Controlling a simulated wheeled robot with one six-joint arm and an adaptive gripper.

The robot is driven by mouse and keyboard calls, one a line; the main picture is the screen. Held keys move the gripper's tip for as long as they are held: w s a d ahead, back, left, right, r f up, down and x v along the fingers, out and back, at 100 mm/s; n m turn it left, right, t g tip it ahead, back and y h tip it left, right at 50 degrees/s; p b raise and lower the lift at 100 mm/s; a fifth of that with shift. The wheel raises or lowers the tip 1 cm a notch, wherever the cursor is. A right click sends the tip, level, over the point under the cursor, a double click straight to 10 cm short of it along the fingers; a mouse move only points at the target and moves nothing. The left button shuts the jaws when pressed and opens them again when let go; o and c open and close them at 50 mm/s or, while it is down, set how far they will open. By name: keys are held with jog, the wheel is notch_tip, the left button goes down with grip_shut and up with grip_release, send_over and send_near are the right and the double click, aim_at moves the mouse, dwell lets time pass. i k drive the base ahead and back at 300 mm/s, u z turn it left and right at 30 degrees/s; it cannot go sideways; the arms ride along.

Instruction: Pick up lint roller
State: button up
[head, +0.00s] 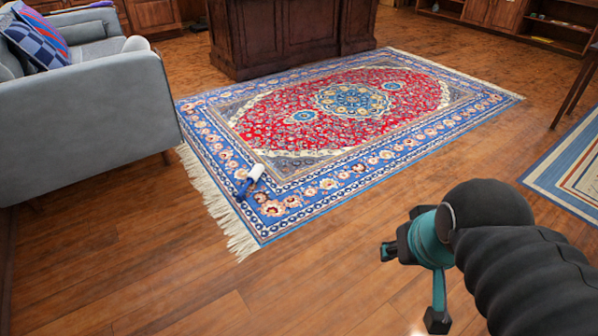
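The lint roller (252,178), with a white roll and a blue handle, lies on the left edge of the patterned rug (290,226), near the rug's corner closest to the sofa. My gripper (412,290) is at the lower right, well apart from the roller.
A grey sofa (90,125) with cushions stands at the left. A dark wooden desk (290,35) stands behind the rug. A second striped rug (565,165) and a table leg (572,88) are at the right. The wood floor (180,275) in front is clear.

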aim_at(256, 172)
jog(key=z, duration=0.25)
jog(key=i, duration=1.65)
jog(key=u, duration=2.5)
